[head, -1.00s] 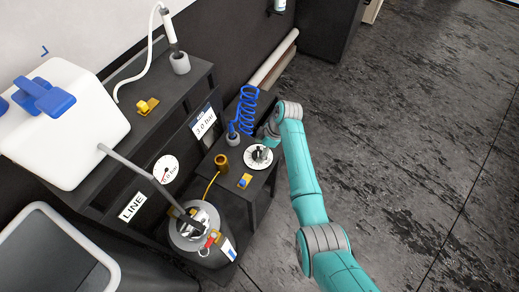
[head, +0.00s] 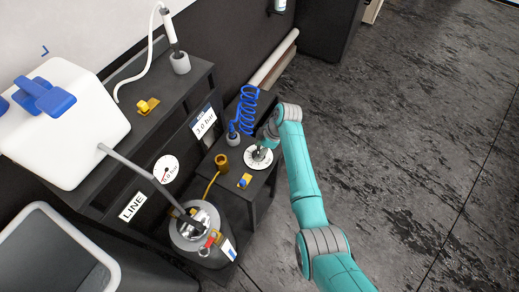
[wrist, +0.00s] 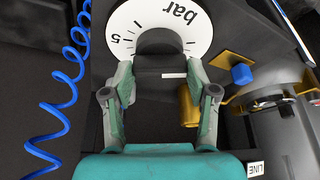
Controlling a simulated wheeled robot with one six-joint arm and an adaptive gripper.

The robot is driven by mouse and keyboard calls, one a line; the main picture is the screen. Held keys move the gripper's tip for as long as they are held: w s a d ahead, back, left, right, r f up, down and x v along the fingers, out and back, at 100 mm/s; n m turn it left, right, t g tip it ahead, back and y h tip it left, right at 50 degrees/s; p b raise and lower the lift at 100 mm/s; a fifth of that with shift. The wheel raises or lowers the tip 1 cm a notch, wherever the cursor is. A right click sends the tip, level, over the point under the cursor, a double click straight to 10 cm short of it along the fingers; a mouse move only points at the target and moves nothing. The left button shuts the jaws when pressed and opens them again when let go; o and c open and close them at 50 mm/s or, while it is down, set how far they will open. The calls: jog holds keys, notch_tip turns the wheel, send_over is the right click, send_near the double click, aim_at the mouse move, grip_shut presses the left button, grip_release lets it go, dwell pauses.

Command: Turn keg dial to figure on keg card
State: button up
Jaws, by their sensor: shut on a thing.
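The keg dial is a white disc (head: 258,161) with a dark knob, on the low dark stand in the head view. In the wrist view the disc (wrist: 200,22) shows "bar", a "5" and tick marks at the top. My gripper (wrist: 160,72) is shut on the dark knob (wrist: 160,48), one finger on each side. In the head view my gripper (head: 261,148) is over the dial and hides part of it. The keg card (head: 204,122) reads "3.0 bar" and is on the front of the dark bench. The dial's setting cannot be read.
A round gauge (head: 166,169) reads about 0.0 bar beside a "LINE" label (head: 132,206). A metal keg (head: 188,238) stands in front. A blue coiled hose (head: 248,108), a brass cup (head: 221,161) and a blue-and-yellow valve (head: 244,181) are close to the dial. Floor at right is clear.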

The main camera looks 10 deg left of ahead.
jog(key=m+t, duration=0.2)
jog(key=m, duration=0.3)
jog(key=shift+s+m, duration=0.15)
jog(key=shift+m, duration=0.25)
jog(key=m+t+h, duration=0.1)
jog(key=m, duration=0.2)
jog(key=m+t, duration=0.1)
jog(key=m, duration=0.2)
jog(key=shift+a+h, duration=0.1)
jog(key=shift+h, duration=0.3)
jog(key=m+h, duration=0.1)
jog(key=m, duration=0.1)
jog(key=m+t, duration=0.1)
jog(key=m, duration=0.2)
jog(key=shift+s+a+m+h, duration=0.1)
jog(key=shift+a+m+h, duration=0.05)
jog(key=shift+m+h, duration=0.2)
jog(key=m+h, duration=0.2)
jog(key=m, duration=0.3)
jog(key=shift+m, duration=0.25)
jog(key=shift+h, duration=0.25)
jog(key=o, duration=1.2)
jog(key=shift+c, duration=0.2)
